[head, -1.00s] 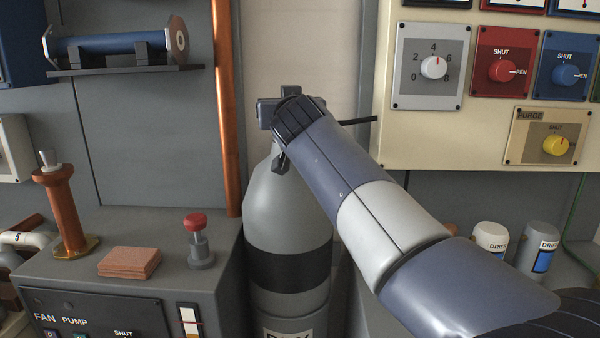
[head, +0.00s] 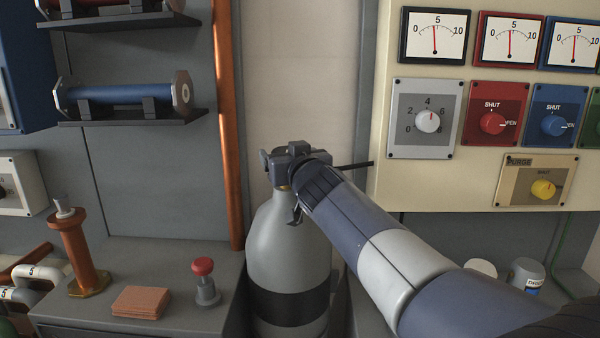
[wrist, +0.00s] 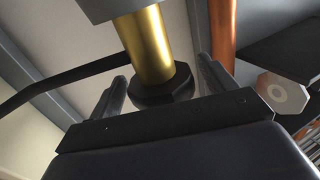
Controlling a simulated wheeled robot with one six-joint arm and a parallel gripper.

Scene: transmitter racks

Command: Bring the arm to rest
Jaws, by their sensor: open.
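My arm (head: 395,265) reaches from the lower right up to the top of a grey gas cylinder (head: 272,240) with a dark band. My gripper is at the cylinder's valve (head: 284,155) and is mostly hidden in the head view by the dark ribbed wrist (head: 325,187). In the wrist view, the open fingers of my gripper (wrist: 163,75) stand on either side of a brass stem (wrist: 145,48) with a dark nut (wrist: 165,88). I cannot tell whether they touch it.
A thin black rod (head: 345,166) runs from the valve toward the cream control panel (head: 450,175). A copper pipe (head: 228,130) stands left of the cylinder. A red-topped button (head: 203,267) and a copper-coloured stack (head: 139,302) are on the left cabinet. Two capped jars sit at the right.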

